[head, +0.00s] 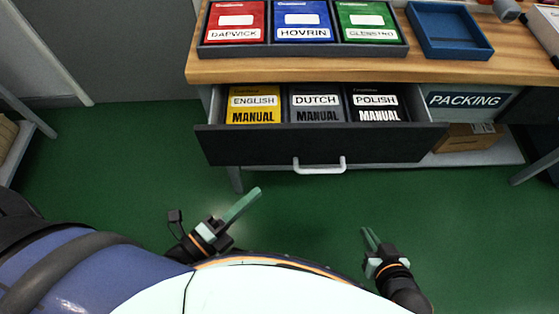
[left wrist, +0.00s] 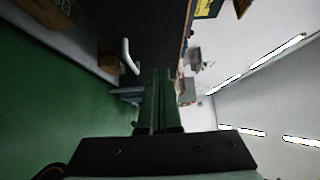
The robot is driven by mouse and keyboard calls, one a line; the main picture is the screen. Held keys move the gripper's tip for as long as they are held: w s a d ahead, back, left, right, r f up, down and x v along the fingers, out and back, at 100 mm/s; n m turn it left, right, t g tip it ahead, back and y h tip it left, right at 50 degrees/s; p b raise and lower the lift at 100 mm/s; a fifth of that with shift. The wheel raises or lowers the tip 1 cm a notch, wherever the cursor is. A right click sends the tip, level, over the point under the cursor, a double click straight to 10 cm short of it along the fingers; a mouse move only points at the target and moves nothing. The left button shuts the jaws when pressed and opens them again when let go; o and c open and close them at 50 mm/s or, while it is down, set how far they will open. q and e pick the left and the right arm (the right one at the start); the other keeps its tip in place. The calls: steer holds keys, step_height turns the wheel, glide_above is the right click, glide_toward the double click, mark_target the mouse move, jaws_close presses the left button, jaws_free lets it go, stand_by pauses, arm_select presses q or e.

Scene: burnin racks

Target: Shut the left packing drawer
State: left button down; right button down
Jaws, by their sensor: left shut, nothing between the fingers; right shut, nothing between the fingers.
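The left packing drawer (head: 250,148) stands pulled out from under the wooden bench. It has a dark front with a white bar handle (head: 320,166). Inside lie a yellow English manual (head: 254,104), a Dutch manual (head: 316,104) and a Polish manual (head: 378,104). In the left wrist view the handle (left wrist: 130,57) shows at the upper left, beyond the fingers. My left gripper (head: 242,205) is shut and empty, below and left of the handle and apart from it. My right gripper (head: 370,238) is shut and empty, below and right of the handle, apart from it.
On the bench top (head: 300,68) are a tray (head: 400,50) with red, blue and green packs and an empty blue tray (head: 450,49). A PACKING sign (head: 464,101) is right of the drawer. A cardboard box (head: 468,137) sits on the lower shelf. The green floor before the drawer is clear.

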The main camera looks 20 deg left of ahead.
mark_target(279, 113)
arm_select(q)
steer(key=x, duration=0.4)
steer(key=a+x, duration=0.1)
steer(key=x, duration=0.3)
steer(key=w+a+x, duration=0.1)
steer(key=x, duration=0.3)
steer(key=shift+a+b, duration=0.1)
steer(key=shift+b, duration=0.25)
steer(key=shift+w+a, duration=0.15)
steer(key=shift+w, duration=0.2)
steer(key=w+a, duration=0.1)
steer(key=w, duration=0.3)
steer(key=w+a+b, duration=0.1)
steer(key=w, duration=0.3)
steer(key=w+a, duration=0.2)
steer(key=w, duration=0.3)
steer(key=shift+a+b, duration=0.1)
steer(key=shift+b, duration=0.3)
steer(key=shift+w+a, duration=0.1)
steer(key=shift+w, duration=0.05)
steer(key=shift+r, duration=0.2)
steer(key=shift+w+a, duration=0.1)
steer(key=shift+a, duration=0.05)
